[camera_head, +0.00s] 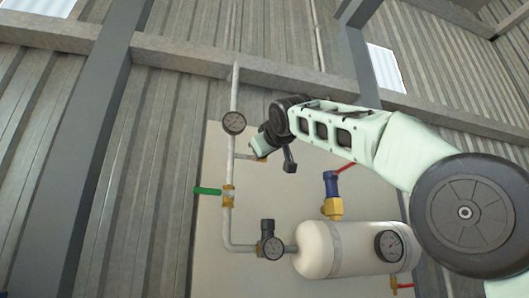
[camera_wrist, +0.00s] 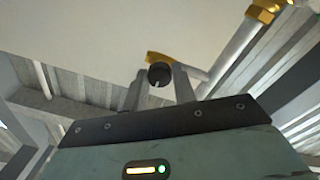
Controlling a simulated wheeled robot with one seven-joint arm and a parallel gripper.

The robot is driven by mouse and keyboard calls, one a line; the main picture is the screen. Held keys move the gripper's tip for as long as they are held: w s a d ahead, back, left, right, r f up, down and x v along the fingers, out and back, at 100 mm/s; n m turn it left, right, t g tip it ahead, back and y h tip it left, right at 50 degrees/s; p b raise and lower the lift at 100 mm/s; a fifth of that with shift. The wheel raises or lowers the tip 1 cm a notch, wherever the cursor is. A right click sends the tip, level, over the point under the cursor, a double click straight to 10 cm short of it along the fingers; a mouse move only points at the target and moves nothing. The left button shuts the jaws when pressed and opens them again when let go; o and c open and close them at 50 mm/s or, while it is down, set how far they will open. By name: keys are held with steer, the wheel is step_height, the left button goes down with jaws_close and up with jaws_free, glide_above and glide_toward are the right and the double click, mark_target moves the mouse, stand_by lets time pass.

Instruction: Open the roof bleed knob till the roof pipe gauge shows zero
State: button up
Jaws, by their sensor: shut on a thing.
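The roof bleed knob (camera_wrist: 160,76) is a small dark round knob with a pale mark, on a brass fitting (camera_wrist: 155,57) at the end of a short side pipe. My gripper (camera_wrist: 159,82) is shut on it, one finger on each side. In the head view my gripper (camera_head: 262,152) is at the end of that side pipe, with a bit of brass showing; the knob itself is hidden there. The roof pipe gauge (camera_head: 234,123) is a round dial on the vertical pipe, left of my gripper. Its needle is too small to read.
A green-handled valve (camera_head: 208,191) sits lower on the pipe. Below are a dark-topped regulator (camera_head: 268,228), a white tank (camera_head: 318,247) with its own gauge (camera_head: 389,245), and a blue and brass valve (camera_head: 332,195) with a red lever. A pale panel (camera_head: 211,160) backs them.

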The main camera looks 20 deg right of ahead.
steer(key=o, duration=1)
steer(key=shift+f, duration=0.1)
steer(key=s+b, duration=0.8)
steer(key=s, duration=0.9)
steer(key=shift+s+a+f, duration=0.2)
steer(key=shift+a+f, duration=0.05)
steer(key=shift+a, duration=0.05)
